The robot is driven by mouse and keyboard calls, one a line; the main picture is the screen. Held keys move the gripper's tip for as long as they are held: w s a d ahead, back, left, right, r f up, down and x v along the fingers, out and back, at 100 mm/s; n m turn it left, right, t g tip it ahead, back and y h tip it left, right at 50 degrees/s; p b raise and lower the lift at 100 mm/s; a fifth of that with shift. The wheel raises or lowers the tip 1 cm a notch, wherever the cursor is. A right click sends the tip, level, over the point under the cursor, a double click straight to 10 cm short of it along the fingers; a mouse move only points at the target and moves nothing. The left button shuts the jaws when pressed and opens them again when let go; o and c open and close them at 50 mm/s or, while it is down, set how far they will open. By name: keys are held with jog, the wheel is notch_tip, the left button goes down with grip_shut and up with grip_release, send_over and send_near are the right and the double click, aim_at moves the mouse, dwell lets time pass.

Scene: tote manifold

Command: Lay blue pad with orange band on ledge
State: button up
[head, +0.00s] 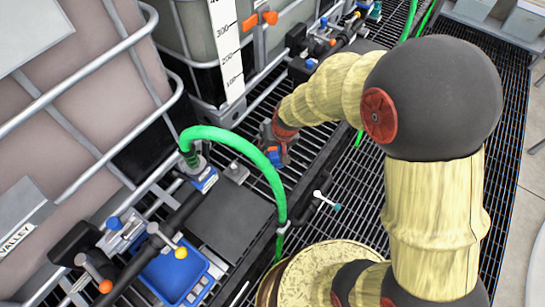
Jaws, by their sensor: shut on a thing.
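My gripper (277,146) is near the middle of the picture, at the end of my arm, beside the green hose. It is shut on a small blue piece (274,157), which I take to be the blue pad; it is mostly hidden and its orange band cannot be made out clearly. A flat dark grey ledge-like surface (238,222) lies below and to the left of the gripper, apart from it. I cannot tell for sure that this is the task's ledge.
A green hose (262,163) arches close to my gripper. Caged tanks (85,80) stand at the left and back. A blue tray (172,275) and dark valve pipes (165,225) are at lower left. Black grating (350,195) covers the floor.

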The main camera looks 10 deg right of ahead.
aim_at(273, 154)
jog(key=shift+w+d+f, duration=0.1)
jog(key=shift+w+f, duration=0.5)
jog(key=shift+f, duration=0.2)
notch_tip(273, 154, down, 4)
jog(key=shift+r+b, duration=0.25)
jog(key=shift+b, duration=1)
jog(key=c, duration=0.5)
jog(key=o, duration=1.6)
jog(key=shift+w+r, duration=0.1)
